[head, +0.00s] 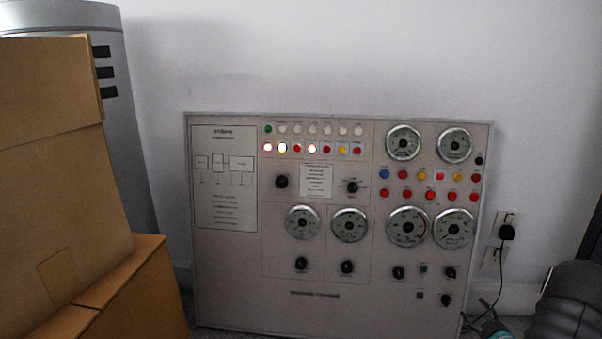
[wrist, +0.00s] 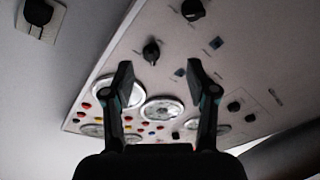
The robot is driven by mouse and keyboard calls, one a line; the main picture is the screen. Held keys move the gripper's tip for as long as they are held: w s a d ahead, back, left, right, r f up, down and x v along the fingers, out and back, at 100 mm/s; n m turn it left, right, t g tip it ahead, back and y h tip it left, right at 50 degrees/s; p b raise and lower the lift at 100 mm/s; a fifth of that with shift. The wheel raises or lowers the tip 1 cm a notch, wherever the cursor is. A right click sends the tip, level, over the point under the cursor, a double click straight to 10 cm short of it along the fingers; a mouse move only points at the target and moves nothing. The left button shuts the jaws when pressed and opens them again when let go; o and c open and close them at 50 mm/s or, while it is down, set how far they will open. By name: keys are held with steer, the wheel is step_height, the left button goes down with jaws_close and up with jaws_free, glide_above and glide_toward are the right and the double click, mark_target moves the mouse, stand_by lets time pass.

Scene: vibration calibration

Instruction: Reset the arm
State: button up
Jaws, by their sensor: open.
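My gripper (wrist: 160,95) shows in the wrist view with its two dark fingers apart and nothing between them. It points toward the grey control panel (head: 225,270), which appears upside down in the wrist view (wrist: 105,72). Dials, black knobs and coloured buttons lie behind the fingers there. I cannot tell the distance from the fingertips to the panel. In the head view the panel stands upright by the wall, with lit indicators at its upper left and round gauges at the middle and right. My gripper does not clearly show in the head view.
Stacked cardboard boxes (head: 60,180) fill the left of the head view, before a grey cylindrical cabinet (head: 133,130). A wall outlet with a black plug (head: 507,232) is right of the panel. A dark rounded object (head: 572,305) sits at the lower right. The wall above is bare.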

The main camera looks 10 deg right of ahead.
steer(key=s+d+f+m+g+h, duration=0.2)
steer(key=s+f+m+g, duration=0.15)
steer(key=f, duration=0.35)
steer(key=s+a+r+m+g+p, duration=0.1)
steer(key=s+a+m+g, duration=0.1)
steer(key=s+g, duration=0.2)
steer(key=s+a+r+m+g, duration=0.1)
steer(key=s+r+m+g, duration=0.15)
steer(key=s+g, duration=0.2)
steer(key=s+a+r+y+p, duration=0.1)
steer(key=s+a+r+p, duration=0.2)
steer(key=a+r, duration=1.1)
steer(key=s+a+r+y+p, duration=0.1)
steer(key=s+a+r+p, duration=0.2)
steer(key=s+a+r, duration=0.4)
steer(key=s+a+r+n+t+y+p, duration=0.1)
steer(key=s+a+r+p, duration=0.2)
steer(key=a+r, duration=1.8)
steer(key=s, duration=0.3)
steer(key=shift+a+p, duration=0.35)
steer(key=shift+a, duration=0.05)
steer(key=shift+s+d, duration=0.1)
steer(key=shift+d, duration=0.05)
